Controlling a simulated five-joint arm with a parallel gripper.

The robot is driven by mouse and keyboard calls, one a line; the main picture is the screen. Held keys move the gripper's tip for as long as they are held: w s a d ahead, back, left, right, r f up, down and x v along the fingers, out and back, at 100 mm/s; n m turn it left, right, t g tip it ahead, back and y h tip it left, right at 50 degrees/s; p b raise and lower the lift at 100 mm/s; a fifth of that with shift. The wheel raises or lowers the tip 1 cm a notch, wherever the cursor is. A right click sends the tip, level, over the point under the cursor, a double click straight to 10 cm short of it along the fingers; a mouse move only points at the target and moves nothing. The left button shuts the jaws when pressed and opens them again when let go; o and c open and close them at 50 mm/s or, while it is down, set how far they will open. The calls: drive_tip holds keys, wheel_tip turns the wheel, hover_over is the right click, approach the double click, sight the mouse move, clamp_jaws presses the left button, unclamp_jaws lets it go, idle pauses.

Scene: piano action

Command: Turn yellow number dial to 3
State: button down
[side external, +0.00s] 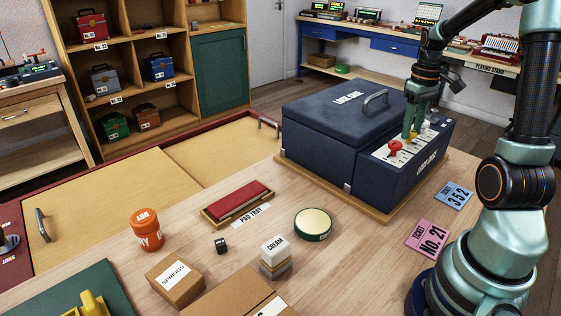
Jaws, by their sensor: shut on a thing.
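The yellow number dial (407,136) is on the white strip along the front of a dark blue case (335,118) labelled LOCK SIDE. Only a little of the dial shows below my fingers, and the number it points to is too small to read. My gripper (412,128) points down from above and is shut on the yellow dial. A red dial (395,147) stands next to it on the left, and a pale dial (426,125) is on its right, partly behind my fingers.
The case has a metal handle (376,97) on its lid. Blue (453,195) and pink (428,239) tickets lie to its right. A pad tray (238,204), a round green tin (313,224), an orange jar (147,230) and boxes are on the table in front.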

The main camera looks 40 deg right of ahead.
drive_tip(key=shift+r, duration=0.1)
drive_tip(key=shift+c, duration=2.3)
unclamp_jaws()
wheel_tip(320, 180, up, 12)
drive_tip(key=a+f+n+t, duration=0.1)
drive_tip(key=a+f+t, duration=0.1)
drive_tip(key=a, duration=1.2)
drive_tip(key=w+a+f+n+t, duration=0.1)
drive_tip(key=a+f+n+t, duration=0.1)
drive_tip(key=a, duration=1.2)
drive_tip(key=shift+w+t, duration=0.15)
drive_tip(key=shift+t, duration=0.65)
